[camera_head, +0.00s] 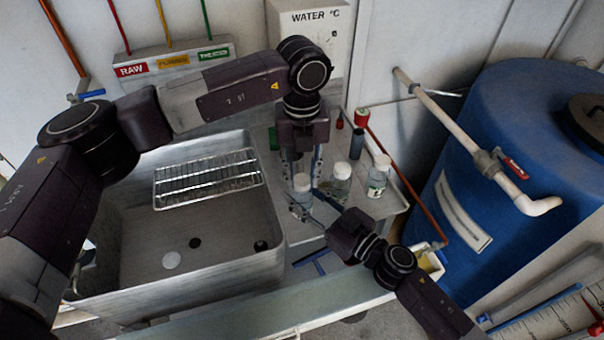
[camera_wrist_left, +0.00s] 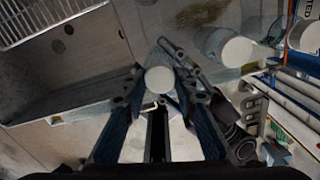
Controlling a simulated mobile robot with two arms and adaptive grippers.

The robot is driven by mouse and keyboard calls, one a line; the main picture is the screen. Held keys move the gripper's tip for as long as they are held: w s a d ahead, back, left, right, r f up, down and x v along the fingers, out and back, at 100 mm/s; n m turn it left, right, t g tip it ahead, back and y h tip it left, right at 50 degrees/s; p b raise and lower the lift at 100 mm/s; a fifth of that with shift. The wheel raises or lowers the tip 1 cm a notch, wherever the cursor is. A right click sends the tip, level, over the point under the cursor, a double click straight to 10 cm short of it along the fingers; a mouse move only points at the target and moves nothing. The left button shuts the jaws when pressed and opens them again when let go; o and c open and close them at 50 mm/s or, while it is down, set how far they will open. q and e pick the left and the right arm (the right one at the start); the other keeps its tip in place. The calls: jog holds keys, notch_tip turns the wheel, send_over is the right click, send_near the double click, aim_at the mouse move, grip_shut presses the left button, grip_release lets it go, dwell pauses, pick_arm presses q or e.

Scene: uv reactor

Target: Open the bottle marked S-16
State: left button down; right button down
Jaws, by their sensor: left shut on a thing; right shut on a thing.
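A small clear bottle (camera_head: 299,208) with a white cap (camera_head: 302,182) stands at the front left of a bottle group on the counter beside the sink. I cannot read a mark on it. My left gripper (camera_head: 303,172) comes down from above and is shut on the white cap; in the left wrist view the cap (camera_wrist_left: 159,80) sits between its fingertips. My right gripper (camera_head: 314,202) reaches in from the lower right and is shut around the bottle's body, partly hiding it. Two more white-capped bottles stand to the right, one near (camera_head: 341,182) and one farther (camera_head: 377,178).
A metal sink (camera_head: 190,235) with a wire rack (camera_head: 208,178) lies to the left. A dark bottle (camera_head: 356,143) and a red-capped item (camera_head: 361,118) stand behind. A blue tank (camera_head: 500,190) with a pale pipe (camera_head: 450,135) is at the right.

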aim_at(302, 179)
pick_arm(q)
jog(key=n, duration=0.6)
jog(key=shift+n, duration=0.4)
jog(key=n, duration=0.5)
jog(key=shift+w+n, duration=0.1)
jog(key=shift+n, duration=0.2)
jog(key=shift+r, duration=0.2)
jog(key=shift+r, duration=0.95)
jog(key=shift+r, duration=0.1)
jog(key=shift+r, duration=1.9)
pick_arm(e)
jog(key=c, duration=1.3)
grip_release()
jog(key=shift+o, duration=0.3)
